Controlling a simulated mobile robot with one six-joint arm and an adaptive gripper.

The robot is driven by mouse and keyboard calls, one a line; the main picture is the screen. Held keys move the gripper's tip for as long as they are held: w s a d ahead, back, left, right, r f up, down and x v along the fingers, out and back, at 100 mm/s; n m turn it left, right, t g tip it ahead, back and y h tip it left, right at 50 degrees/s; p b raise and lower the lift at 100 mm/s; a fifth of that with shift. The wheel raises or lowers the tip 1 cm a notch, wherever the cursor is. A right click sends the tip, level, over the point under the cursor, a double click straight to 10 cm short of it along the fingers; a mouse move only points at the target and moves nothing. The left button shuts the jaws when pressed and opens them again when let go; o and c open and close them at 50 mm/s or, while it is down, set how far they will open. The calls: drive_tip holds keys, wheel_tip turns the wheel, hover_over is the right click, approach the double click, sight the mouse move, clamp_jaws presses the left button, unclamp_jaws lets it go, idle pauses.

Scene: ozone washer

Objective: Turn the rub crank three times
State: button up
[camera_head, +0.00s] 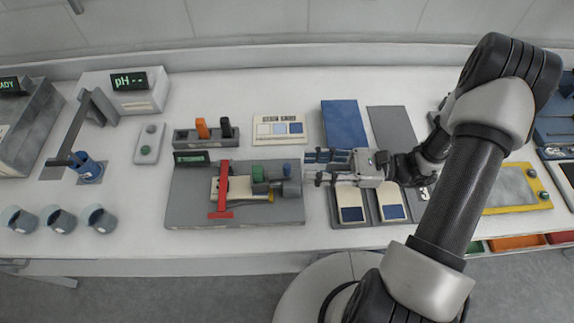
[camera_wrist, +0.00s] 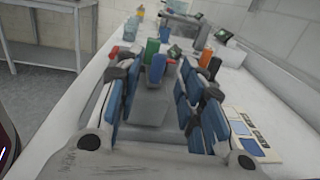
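The rub machine, a grey base plate (camera_head: 185,205) with a red bar (camera_head: 222,190), a green block (camera_head: 260,173) and a grey cylinder (camera_head: 292,187), sits in the middle of the bench. A blue knob (camera_head: 287,169) stands on its right end; I take it for the crank handle. My gripper (camera_head: 312,168) is just right of the knob, pointing left. In the wrist view my gripper (camera_wrist: 158,85) is open, its blue-padded fingers apart. The blue knob (camera_wrist: 158,67) appears between or just beyond the fingertips, with the green block (camera_wrist: 152,47) behind; contact is not visible.
A grey holder (camera_head: 190,138) with orange and black pieces stands behind the machine. A colour card (camera_head: 279,129) lies behind too. Dark trays (camera_head: 372,216) lie below and right of my gripper. Several cups (camera_head: 58,220) stand at the left front.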

sight(286, 165)
drive_tip(key=a, duration=0.7)
drive_tip(key=shift+w+b, duration=0.35)
drive_tip(key=shift+b, duration=0.05)
drive_tip(key=shift+c, duration=0.5)
clamp_jaws()
drive_tip(key=shift+a, duration=0.1)
